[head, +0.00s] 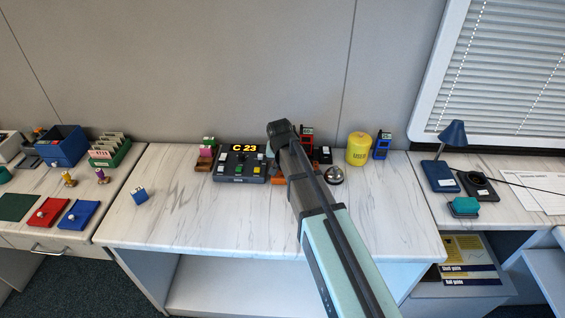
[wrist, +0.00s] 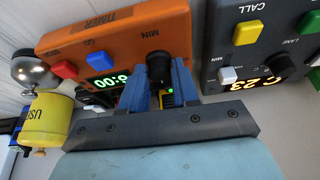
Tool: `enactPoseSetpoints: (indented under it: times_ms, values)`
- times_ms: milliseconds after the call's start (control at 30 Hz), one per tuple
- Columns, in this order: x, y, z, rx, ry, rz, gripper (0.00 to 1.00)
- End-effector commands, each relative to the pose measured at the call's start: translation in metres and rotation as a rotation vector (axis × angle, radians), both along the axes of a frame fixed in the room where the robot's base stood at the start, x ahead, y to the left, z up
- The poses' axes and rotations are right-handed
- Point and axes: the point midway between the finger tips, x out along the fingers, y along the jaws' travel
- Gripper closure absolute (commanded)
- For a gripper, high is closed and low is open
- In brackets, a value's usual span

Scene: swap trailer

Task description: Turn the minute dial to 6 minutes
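In the wrist view the orange timer (wrist: 92,45) shows its black minute dial (wrist: 158,68), marked MIN, between the two blue fingers of my gripper (wrist: 159,75). The fingers flank the dial closely and look closed on it. The timer's green display (wrist: 108,82) reads 6:00, seen upside down. A small green light shows just below the dial, between the fingers. In the head view my arm covers most of the timer, and my fingertips are hidden.
The dark call console (head: 240,163) stands left of the timer, close beside it, and reads C 23. A silver bell (head: 334,175) and a yellow canister (head: 359,149) stand to the right.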

Motion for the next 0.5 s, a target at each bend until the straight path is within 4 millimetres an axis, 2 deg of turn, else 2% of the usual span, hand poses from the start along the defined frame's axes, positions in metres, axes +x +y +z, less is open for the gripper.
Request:
enactPoseSetpoints:
  times_ms: [33,233,500]
  values:
    - [-0.0004,0.0001,-0.0003,0.000,0.001,0.000,0.65]
    - [-0.0002,0.0000,-0.0002,0.000,0.001,0.000,0.47]
    - [-0.0006,0.0000,0.0013,0.001,0.000,0.001,0.47]
